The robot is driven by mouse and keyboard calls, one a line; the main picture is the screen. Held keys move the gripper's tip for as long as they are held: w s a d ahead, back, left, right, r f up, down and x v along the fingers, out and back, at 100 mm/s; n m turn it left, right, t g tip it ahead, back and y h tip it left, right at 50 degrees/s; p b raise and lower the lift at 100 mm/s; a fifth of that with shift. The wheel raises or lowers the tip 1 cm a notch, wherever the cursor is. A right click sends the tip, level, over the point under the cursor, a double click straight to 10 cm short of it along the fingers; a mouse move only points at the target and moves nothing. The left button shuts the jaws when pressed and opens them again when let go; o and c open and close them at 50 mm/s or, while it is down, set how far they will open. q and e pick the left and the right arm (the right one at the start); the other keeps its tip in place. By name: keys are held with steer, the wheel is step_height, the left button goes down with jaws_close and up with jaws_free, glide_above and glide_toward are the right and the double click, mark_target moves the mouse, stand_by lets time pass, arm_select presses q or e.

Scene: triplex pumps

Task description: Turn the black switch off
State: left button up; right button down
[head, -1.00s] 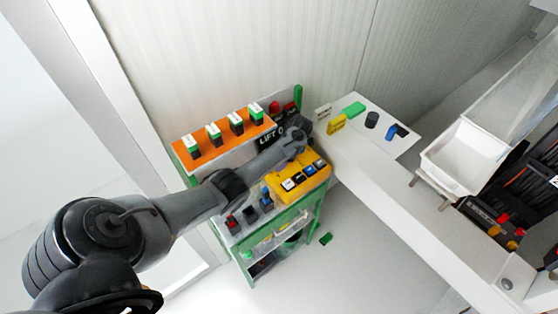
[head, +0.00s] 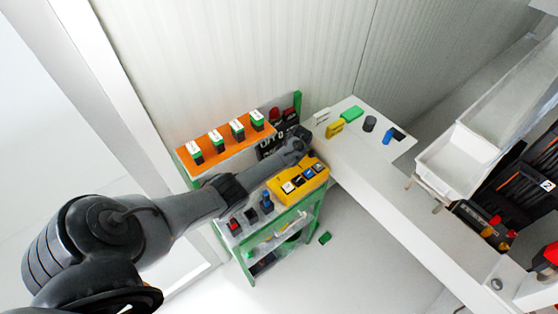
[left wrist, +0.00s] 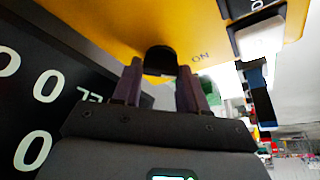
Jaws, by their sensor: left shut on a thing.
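The black switch (left wrist: 160,60) is a small dark knob on a yellow box (left wrist: 100,20), which carries an "ON" label beside the knob in the left wrist view. The two fingers of my left gripper (left wrist: 159,78) stand on either side of the knob and are shut on it. In the head view my left gripper (head: 301,138) is at the far end of the yellow box (head: 302,192), and my arm hides the switch there. My right gripper is not in view.
White, black and blue switches (head: 300,179) sit on the yellow box. A black panel with white lettering (head: 266,146) stands close to the gripper. An orange shelf (head: 217,147) holds several green-and-white switches. A white table (head: 352,155) lies to the right.

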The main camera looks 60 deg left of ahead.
arm_select(q)
steer(key=m+p, duration=0.1)
steer(key=m+t+p, duration=0.1)
steer(key=m, duration=0.1)
steer(key=m+y+p, duration=0.1)
steer(key=p, duration=0.1)
steer(key=shift+s+d+r+m+t, duration=0.1)
steer(key=shift+d+r+m+t, duration=0.05)
steer(key=shift+r+m+t, duration=0.15)
steer(key=m+t+p, duration=0.1)
steer(key=m+p, duration=0.1)
steer(key=shift+f+m, duration=0.1)
steer(key=shift+m, duration=0.3)
steer(key=shift+s+m+y+p, duration=0.1)
steer(key=shift+m+y+p, duration=0.2)
steer(key=shift+m+p, duration=0.3)
steer(key=shift+f+t, duration=0.1)
steer(key=shift+t, duration=0.2)
steer(key=o, duration=0.8)
